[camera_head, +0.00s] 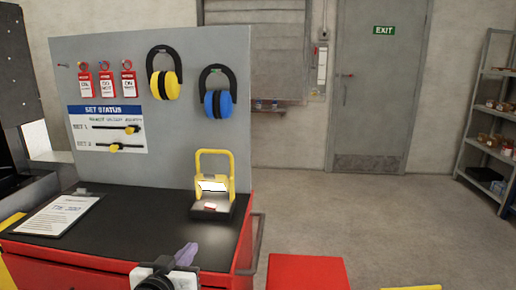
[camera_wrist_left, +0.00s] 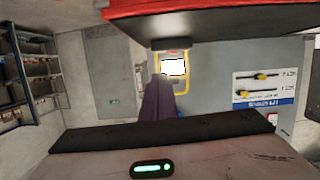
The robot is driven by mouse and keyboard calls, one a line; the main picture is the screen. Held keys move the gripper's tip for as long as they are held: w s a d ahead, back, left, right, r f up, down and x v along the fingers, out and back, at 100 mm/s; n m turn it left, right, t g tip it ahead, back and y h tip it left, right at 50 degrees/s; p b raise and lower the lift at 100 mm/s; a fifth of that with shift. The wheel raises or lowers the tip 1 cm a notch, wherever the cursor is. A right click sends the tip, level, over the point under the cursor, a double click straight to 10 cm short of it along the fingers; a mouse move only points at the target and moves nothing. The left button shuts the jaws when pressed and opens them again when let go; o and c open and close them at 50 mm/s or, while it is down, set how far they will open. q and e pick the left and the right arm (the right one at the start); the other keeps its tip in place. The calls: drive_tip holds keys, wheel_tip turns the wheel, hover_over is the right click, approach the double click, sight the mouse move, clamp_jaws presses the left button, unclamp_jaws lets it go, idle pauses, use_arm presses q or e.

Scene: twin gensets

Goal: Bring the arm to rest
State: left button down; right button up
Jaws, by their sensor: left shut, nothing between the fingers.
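My left gripper (camera_head: 186,253) comes in at the bottom of the head view, in front of the red tool bench (camera_head: 90,275). Its purple fingers are shut and hold nothing. They show again in the middle of the left wrist view (camera_wrist_left: 157,98), which is upside down. In the head view the fingertips overlap the front of the black bench top (camera_head: 150,222); I cannot tell how far they are from it. My right gripper is not in view.
On the bench are a yellow-handled lamp-like device (camera_head: 215,185) and a paper sheet (camera_head: 57,215). A grey board (camera_head: 220,140) with tags, ear defenders and a status panel stands behind. A red surface (camera_head: 305,272) is at right. Floor beyond it is clear.

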use_arm(q)
wheel_tip(320, 180, down, 8)
drive_tip(key=s+g, duration=0.1)
drive_tip(key=s, duration=0.2)
drive_tip(key=s+f+g, duration=0.2)
drive_tip(key=s+f, duration=0.8)
drive_tip(key=s, duration=0.4)
drive_tip(key=s+f+m+g, duration=0.1)
drive_tip(key=s+f+g, duration=0.2)
drive_tip(key=s+f, duration=0.8)
drive_tip(key=s, duration=0.3)
drive_tip(key=shift+s+h, duration=0.3)
drive_tip(key=shift+s, duration=0.1)
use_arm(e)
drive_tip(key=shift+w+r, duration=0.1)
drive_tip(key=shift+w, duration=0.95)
use_arm(q)
drive_tip(key=shift+a+f, duration=0.1)
